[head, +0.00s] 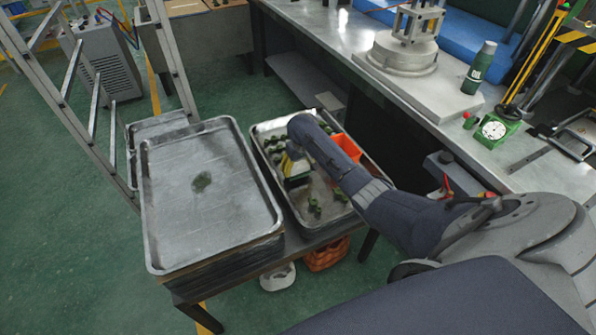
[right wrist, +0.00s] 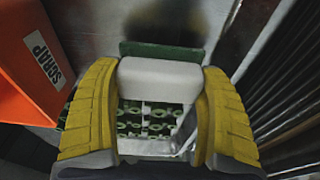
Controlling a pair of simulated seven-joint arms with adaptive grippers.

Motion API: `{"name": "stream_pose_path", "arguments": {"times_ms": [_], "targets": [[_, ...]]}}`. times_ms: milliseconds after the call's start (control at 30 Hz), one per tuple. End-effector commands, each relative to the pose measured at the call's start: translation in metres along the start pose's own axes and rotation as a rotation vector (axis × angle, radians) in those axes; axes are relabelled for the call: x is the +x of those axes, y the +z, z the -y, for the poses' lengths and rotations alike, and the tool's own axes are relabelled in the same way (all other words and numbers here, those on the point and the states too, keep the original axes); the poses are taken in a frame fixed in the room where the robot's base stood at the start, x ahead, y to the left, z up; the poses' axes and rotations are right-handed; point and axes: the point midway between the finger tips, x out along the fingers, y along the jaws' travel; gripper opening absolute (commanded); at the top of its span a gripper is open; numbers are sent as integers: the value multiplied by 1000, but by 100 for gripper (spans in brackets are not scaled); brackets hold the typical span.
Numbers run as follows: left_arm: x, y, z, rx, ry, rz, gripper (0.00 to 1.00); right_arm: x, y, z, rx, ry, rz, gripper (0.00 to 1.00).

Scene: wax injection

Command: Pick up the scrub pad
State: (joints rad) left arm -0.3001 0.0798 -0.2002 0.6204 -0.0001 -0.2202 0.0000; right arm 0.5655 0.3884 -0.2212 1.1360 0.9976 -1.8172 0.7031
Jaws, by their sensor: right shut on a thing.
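The scrub pad (right wrist: 160,80) is a white block with a dark green layer on its far side. It sits between the two yellow fingers of my right gripper (right wrist: 160,105) in the right wrist view, touched on both sides. In the head view my right gripper (head: 291,164) points down over the metal tray (head: 262,128) of green parts, and the pad shows only as a small pale patch there. I cannot tell how high the pad is above the tray. My left gripper is not in view.
An orange bin (head: 346,147) marked SCRAP stands beside the gripper. Green wax parts (head: 314,207) lie in the tray. A stack of metal trays (head: 205,220) with a dark green spot stands to the left. A workbench (head: 440,120) with a dial gauge (head: 494,129) and bottle (head: 479,68) is at the right.

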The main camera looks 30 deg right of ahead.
Motion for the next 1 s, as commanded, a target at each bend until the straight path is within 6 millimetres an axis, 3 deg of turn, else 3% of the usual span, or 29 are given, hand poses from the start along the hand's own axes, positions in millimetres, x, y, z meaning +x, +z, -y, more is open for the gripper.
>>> {"name": "stream_pose_path", "arguments": {"times_ms": [400,600,800,1000], "targets": [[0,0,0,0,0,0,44,-97,-16,-1,-3,1,-6,49],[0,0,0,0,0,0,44,-136,-21,0,-1,1,-4,49],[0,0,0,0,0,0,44,-161,-25,0,-2,2,-2,49],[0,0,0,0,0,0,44,-173,-26,0,-1,1,-1,49]]}}
